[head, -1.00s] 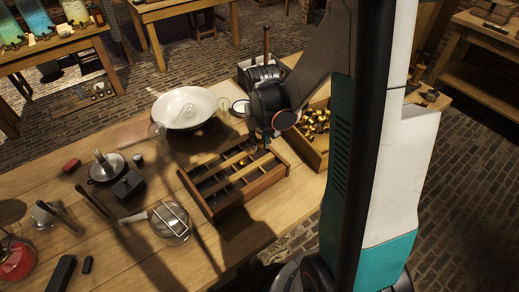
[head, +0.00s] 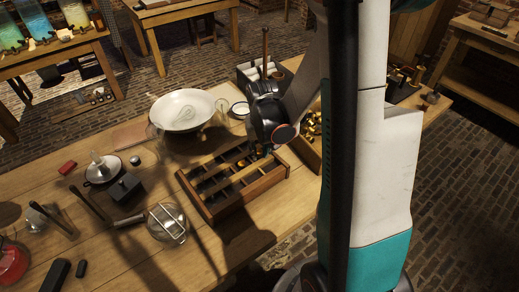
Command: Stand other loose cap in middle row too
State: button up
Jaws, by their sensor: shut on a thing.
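The wooden divided tray (head: 237,207) lies on the workbench, with long rows between its slats. My gripper (head: 266,153) is low over the tray's back right part, pointing down. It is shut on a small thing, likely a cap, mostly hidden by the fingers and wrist. I cannot tell whether that thing touches the tray.
A box of brass pieces (head: 311,128) stands just right of the tray, partly behind my arm. A white bowl (head: 183,110) is behind the tray. A glass-lidded round pan (head: 167,222) and a dark block (head: 125,188) stand to the left. Bare bench lies at front.

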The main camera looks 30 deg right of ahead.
jog(key=o, duration=0.8)
jog(key=shift+s+a+f, duration=0.25)
jog(key=shift+f, duration=0.2)
jog(key=shift+c, duration=0.2)
jog(key=shift+o, duration=0.9)
jog(key=shift+w+f, duration=0.15)
jog(key=shift+w, duration=0.1)
jog(key=shift+r, duration=0.2)
jog(key=shift+r+p, duration=0.45)
jog(key=shift+p, duration=0.05)
notch_tip(320, 180, up, 12)
jog(key=s+p, duration=0.1)
jog(key=p, duration=0.4)
jog(key=shift+s+a, duration=0.3)
jog(key=shift+r, duration=0.1)
